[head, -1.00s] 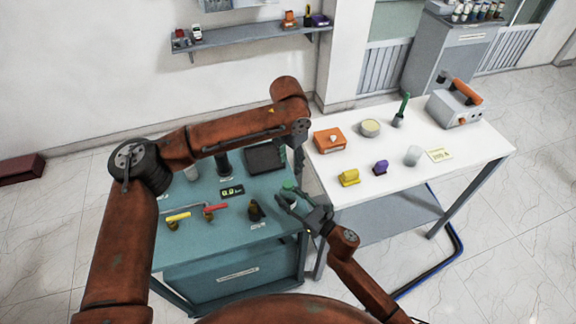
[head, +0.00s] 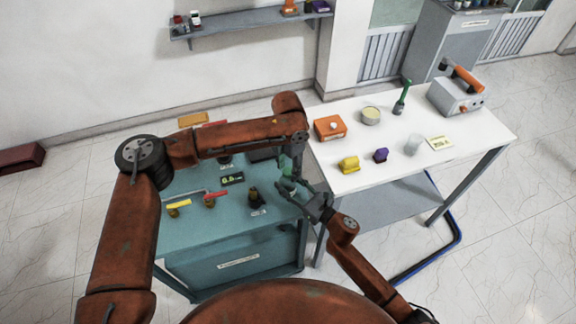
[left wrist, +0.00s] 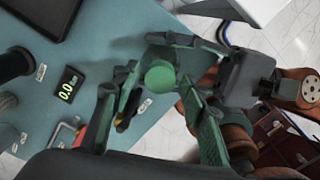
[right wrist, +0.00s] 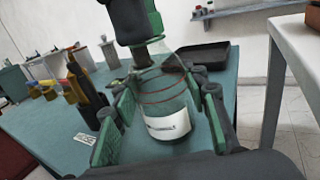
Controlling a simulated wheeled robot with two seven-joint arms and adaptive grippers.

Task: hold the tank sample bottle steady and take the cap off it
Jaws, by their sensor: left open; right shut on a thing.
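The tank sample bottle is clear with a white label; it stands upright near the right edge of the teal bench, best seen in the right wrist view (right wrist: 165,100). Its round green cap (left wrist: 160,76) shows in the left wrist view. My right gripper (head: 298,193) is shut on the bottle's body from the side, a finger on either side of it. My left gripper (head: 292,172) points down over the cap and is open. In the left wrist view its fingers (left wrist: 158,88) stand on either side of the cap. Whether they touch it I cannot tell.
A white table (head: 440,175) with several objects adjoins on the right.

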